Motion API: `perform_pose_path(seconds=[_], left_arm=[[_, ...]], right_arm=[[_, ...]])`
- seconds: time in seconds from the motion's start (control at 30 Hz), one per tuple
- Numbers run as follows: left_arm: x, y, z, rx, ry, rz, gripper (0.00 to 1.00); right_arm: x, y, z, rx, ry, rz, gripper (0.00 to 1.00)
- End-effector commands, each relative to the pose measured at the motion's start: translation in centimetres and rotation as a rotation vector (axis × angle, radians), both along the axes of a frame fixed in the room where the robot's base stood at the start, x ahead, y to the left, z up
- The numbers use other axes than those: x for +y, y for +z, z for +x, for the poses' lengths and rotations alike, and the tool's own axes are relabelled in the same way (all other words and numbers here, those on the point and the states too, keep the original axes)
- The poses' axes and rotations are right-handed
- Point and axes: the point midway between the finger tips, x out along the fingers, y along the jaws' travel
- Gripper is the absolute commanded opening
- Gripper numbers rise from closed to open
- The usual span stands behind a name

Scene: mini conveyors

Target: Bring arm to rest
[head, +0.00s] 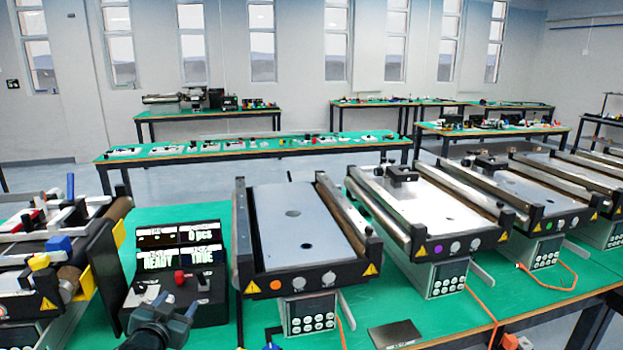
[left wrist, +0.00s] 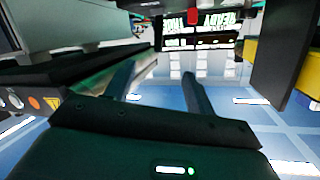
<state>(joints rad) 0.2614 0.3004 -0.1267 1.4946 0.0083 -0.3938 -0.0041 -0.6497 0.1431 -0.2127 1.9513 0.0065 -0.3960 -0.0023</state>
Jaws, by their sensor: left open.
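My left gripper (head: 177,318) shows at the bottom of the head view, in front of the black control box with the lit display. Its two fingers also show in the left wrist view (left wrist: 158,82), spread apart with nothing between them. The gripper is open and empty. My right gripper is in neither view.
A control box (head: 180,262) with a lit READY display and red knob stands on the green table (head: 190,213). Mini conveyors (head: 305,225) line the table to the right. A machine with a yellow guard (head: 88,262) stands at left. A dark flat plate (head: 394,335) lies near the front edge.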

Motion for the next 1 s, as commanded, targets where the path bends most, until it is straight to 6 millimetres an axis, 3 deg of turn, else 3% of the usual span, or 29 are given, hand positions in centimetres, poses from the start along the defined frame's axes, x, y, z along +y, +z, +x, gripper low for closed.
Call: perform_pose_path(seconds=[0.03,0.1,0.17,0.3,0.4,0.53,0.7,1.0], left_arm=[[-1.4,-2.8,-2.2,0.043,-0.019,-0.014,0.54],[-3.2,-6.0,-5.4,0.097,-0.045,-0.033,0.54],[-4.9,-8.7,-8.6,0.147,-0.066,-0.055,0.54],[-8.7,-13.9,-17.2,0.268,-0.108,-0.119,0.54],[-11.0,-16.2,-23.2,0.349,-0.125,-0.169,0.54],[-13.0,-17.6,-29.2,0.427,-0.133,-0.222,0.54],[-14.2,-17.9,-33.0,0.477,-0.134,-0.258,0.54],[-14.3,-18.0,-33.5,0.484,-0.133,-0.263,0.54]], right_arm=[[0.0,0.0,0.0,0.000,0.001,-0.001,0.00],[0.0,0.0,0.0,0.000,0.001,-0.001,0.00],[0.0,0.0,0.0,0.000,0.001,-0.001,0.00],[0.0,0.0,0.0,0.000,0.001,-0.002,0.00],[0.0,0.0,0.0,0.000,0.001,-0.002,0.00],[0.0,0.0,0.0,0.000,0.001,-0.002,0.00],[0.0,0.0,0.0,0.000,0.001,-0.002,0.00],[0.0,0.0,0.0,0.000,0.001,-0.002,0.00]])
